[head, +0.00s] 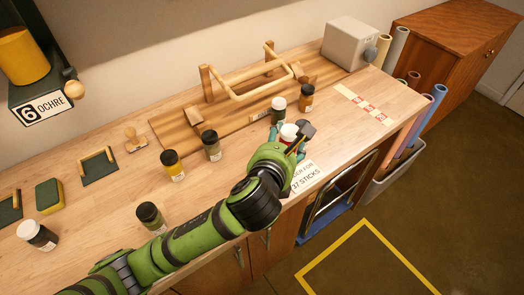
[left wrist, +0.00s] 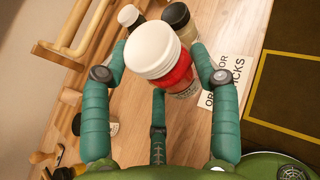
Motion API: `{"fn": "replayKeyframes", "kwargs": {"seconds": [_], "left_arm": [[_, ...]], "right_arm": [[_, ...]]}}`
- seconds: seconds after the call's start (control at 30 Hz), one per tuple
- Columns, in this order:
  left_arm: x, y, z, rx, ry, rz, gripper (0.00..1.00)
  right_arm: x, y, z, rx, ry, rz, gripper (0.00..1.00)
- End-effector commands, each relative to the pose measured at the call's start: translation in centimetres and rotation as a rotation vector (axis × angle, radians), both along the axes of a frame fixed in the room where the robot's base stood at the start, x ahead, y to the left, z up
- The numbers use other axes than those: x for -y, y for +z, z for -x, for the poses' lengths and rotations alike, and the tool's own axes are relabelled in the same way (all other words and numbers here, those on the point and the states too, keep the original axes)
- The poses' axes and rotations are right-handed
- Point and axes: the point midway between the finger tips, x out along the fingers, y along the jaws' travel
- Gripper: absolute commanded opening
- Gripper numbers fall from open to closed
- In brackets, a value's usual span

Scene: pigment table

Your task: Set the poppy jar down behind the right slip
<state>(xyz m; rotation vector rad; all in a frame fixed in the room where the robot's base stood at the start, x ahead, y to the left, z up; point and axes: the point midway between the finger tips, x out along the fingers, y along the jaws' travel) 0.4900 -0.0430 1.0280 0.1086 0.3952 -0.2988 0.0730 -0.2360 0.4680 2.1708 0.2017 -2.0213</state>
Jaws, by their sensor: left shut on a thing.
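The poppy jar (head: 288,132), red with a white lid, is held by my left gripper (head: 292,140) near the front of the table. In the left wrist view the jar (left wrist: 172,70) stands between my left gripper's fingers (left wrist: 160,80), which close around its sides. I cannot tell whether its base touches the table. A white paper slip (head: 304,177) with black print, partly reading "37 STICKS", lies at the front edge, partly covered by my arm. It also shows in the left wrist view (left wrist: 212,92). My right gripper is out of view.
A wooden board with a rail (head: 250,88) lies further back. A strip with red marks (head: 365,105) lies to the right. Bare tabletop shows around it.

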Motion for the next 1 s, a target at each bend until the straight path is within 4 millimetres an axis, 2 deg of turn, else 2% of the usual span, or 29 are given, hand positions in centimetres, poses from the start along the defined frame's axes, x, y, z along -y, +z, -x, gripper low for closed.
{"fn": "replayKeyframes", "kwargs": {"seconds": [0.03,0.13,0.3,0.43,0.53,0.7,1.0], "left_arm": [[-1.3,-0.7,-0.4,-0.002,0.004,-0.004,0.25],[-3.1,-1.9,-1.2,-0.001,0.002,-0.003,0.25],[-4.8,-3.0,-2.0,0.001,0.000,0.000,0.25],[-5.1,-3.9,-2.1,-0.001,-0.001,0.002,0.25],[-5.1,-5.6,-2.1,-0.003,-0.001,0.001,0.25],[-5.1,-7.2,-2.1,0.000,-0.001,0.002,0.25],[-5.1,-7.3,-2.2,0.003,-0.002,0.002,0.25]], "right_arm": [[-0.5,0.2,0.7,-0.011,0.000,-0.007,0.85],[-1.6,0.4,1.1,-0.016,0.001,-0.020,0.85],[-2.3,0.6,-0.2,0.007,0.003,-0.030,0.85],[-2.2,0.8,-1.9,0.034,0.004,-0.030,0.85],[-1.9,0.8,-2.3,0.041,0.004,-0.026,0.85],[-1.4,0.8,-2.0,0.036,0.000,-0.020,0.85],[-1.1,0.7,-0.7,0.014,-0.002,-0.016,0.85]]}}
